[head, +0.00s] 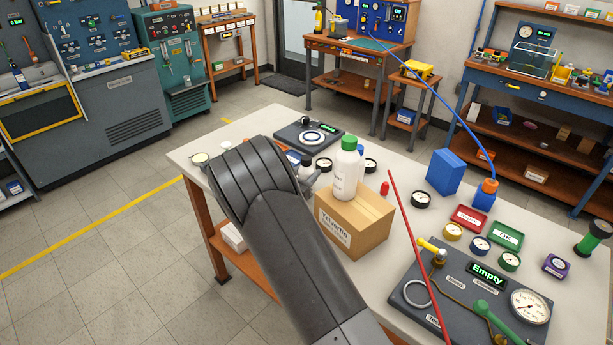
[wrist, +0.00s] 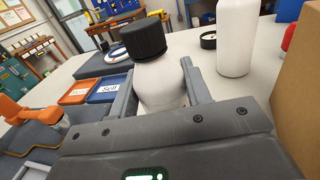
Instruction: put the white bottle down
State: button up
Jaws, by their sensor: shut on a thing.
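In the wrist view a white bottle with a black ribbed cap (wrist: 158,80) stands between the two fingers of my gripper (wrist: 152,88). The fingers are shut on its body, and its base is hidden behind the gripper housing. I cannot tell whether the base touches the table. In the head view my arm hides most of the gripper, left of the cardboard box. A second white bottle, with a green cap (head: 346,170), stands apart by the box; its body also shows at the right of the wrist view (wrist: 238,38).
A cardboard box (head: 353,222) stands close to the right of my gripper. Several gauges and a test panel (head: 470,290) occupy the right side of the white table (head: 405,165).

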jog(key=r, duration=2.8)
jog(key=shift+s+d+r, duration=0.3)
jog(key=shift+s+d, duration=0.05)
jog(key=shift+d, duration=0.05)
jog(key=s+d+m+g+h, duration=0.4)
jog(key=s+d+g+h, duration=0.1)
jog(key=s+d, duration=2.05)
send_over(377, 211)
notch_tip(377, 211, down, 12)
jog(key=f, duration=0.1)
jog(key=shift+f+m, duration=0.3)
jog(key=shift+f, duration=1.45)
jog(key=shift+f, duration=0.1)
